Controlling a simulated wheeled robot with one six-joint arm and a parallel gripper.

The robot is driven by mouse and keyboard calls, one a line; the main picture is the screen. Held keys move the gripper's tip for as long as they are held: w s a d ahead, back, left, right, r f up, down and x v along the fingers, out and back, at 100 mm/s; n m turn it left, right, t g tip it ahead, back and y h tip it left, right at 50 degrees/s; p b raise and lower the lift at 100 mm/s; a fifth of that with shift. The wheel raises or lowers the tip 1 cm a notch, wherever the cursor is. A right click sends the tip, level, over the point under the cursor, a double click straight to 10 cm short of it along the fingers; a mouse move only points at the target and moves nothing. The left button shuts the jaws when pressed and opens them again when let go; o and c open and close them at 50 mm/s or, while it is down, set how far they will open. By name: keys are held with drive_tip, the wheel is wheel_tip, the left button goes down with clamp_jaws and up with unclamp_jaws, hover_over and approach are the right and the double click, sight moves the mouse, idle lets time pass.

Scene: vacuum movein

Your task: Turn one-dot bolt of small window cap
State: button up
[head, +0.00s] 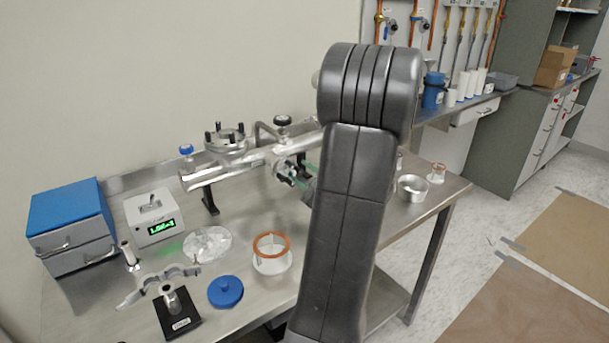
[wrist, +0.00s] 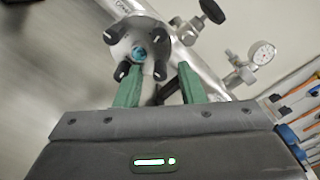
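The small window cap (wrist: 138,52) is a round metal flange with several black bolts and a bluish glass centre. It sits on the side of the metal vacuum tube and faces the wrist camera. In the head view the cap (head: 287,174) is partly hidden by my arm. My gripper (wrist: 157,76) has green fingers spread apart, with nothing clamped between them. The lower right bolt (wrist: 160,70) appears between the fingertips, closer to the left finger. The lower left bolt (wrist: 122,71) appears by the left fingertip. Dot marks are too small to make out.
The vacuum tube (head: 222,172) carries a larger top flange (head: 228,142) with upright bolts. A black knob (wrist: 212,11) and a gauge (wrist: 263,53) stand beyond the cap.

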drive_tip(key=v, duration=1.4)
drive_tip(key=shift+b, duration=0.3)
drive_tip(key=shift+a, duration=0.15)
